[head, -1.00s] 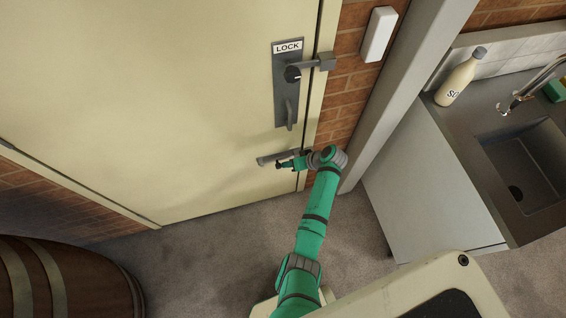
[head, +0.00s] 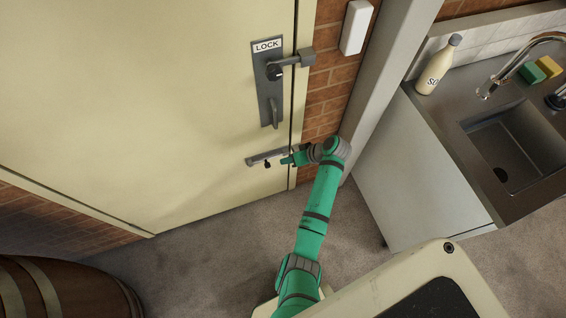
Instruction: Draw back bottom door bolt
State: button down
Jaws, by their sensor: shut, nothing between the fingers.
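The bottom door bolt (head: 256,159) is a grey horizontal bar low on the cream door (head: 150,90), near the door's right edge. Its small dark knob (head: 267,164) hangs below the bar. My gripper (head: 285,161) is shut and empty, just right of the knob, with a small gap seeming to lie between them. My gripper and wrist hide the right end of the bolt, so I cannot tell whether it crosses into the frame. Above is a grey lock plate (head: 268,100) marked LOCK, with a bolt (head: 290,61) reaching over the door edge.
A brick wall (head: 325,100) and a grey post (head: 385,75) stand right of the door. Further right is a sink counter (head: 430,115) with a soap bottle (head: 438,66). A wooden barrel (head: 75,290) stands at lower left. Bare floor (head: 200,250) lies between.

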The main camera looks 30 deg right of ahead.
jog(key=shift+v, duration=1.4)
jog(key=shift+w+f, duration=0.15)
jog(key=s+a+f+m+h, duration=0.2)
jog(key=s+a+f+h, duration=0.2)
jog(key=s+a+f, duration=0.35)
jog(key=s+a+t+h, duration=0.2)
jog(key=s+a, duration=0.3)
jog(key=s, duration=0.4)
jog(key=s+a+r+t, duration=0.2)
jog(key=s+a+r, duration=0.2)
jog(key=r, duration=0.5)
jog(key=s+a+r+n+t, duration=0.1)
jog(key=s+a+r+t, duration=0.2)
jog(key=r, duration=0.7)
jog(key=s+a+r+n+t, duration=0.1)
jog(key=s+a+r+t, duration=0.1)
jog(key=s+a+r, duration=0.3)
notch_tip(320, 180, up, 5)
jog(key=shift+s+a+f+t+y, duration=0.15)
jog(key=shift+s+a+t+y, duration=0.2)
jog(key=shift+s, duration=0.8)
jog(key=shift+w, duration=0.15)
